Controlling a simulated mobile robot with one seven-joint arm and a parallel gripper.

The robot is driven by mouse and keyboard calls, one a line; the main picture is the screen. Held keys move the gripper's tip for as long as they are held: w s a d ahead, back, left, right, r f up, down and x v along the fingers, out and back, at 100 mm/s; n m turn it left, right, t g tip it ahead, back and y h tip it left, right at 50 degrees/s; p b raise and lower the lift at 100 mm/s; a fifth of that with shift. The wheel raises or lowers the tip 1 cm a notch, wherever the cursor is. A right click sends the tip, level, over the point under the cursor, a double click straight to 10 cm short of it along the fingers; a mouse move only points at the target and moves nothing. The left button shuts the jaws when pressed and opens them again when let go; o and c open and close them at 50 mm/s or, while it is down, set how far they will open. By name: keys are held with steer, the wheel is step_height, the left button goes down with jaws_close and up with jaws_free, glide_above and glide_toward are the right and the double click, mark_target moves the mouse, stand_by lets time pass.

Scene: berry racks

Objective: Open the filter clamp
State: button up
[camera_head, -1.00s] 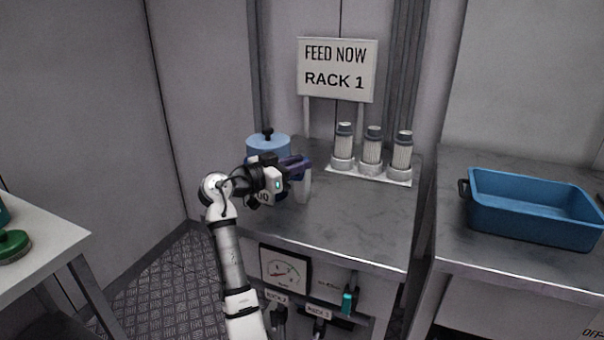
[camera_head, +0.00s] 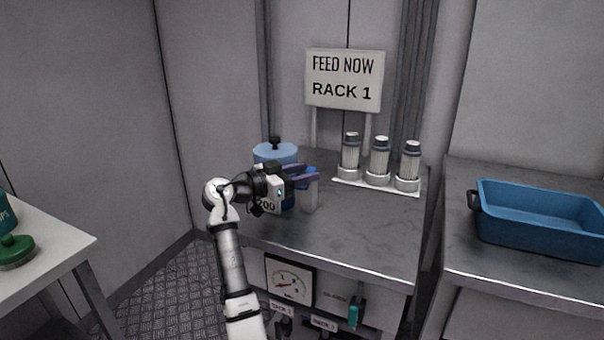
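I cannot clearly make out the filter clamp; my gripper and wrist cover much of the area where the arm ends. A blue round vessel (camera_head: 272,152) with a black knob on its lid stands behind my wrist, its lower part mostly hidden. My gripper (camera_head: 308,176) points right, at the vessel's front right side. Beside and partly behind the fingers is an upright pale cylinder (camera_head: 311,199) with blue at its top. I cannot tell whether the fingers touch it, or whether they are open or shut.
Several items surround the bench: three white filter cartridges (camera_head: 379,155) on a white plate at the back, a "FEED NOW RACK 1" sign (camera_head: 344,79), a blue tub (camera_head: 540,232) on the right table, and a green lid (camera_head: 15,251) at left. The bench front (camera_head: 345,245) is clear.

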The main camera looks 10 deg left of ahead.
steer(key=shift+a, duration=0.1)
steer(key=b+v, duration=0.1)
steer(key=v, duration=1.2)
steer(key=shift+s+a+b, duration=0.25)
steer(key=shift+s+b, duration=0.05)
steer(key=shift+b, duration=0.1)
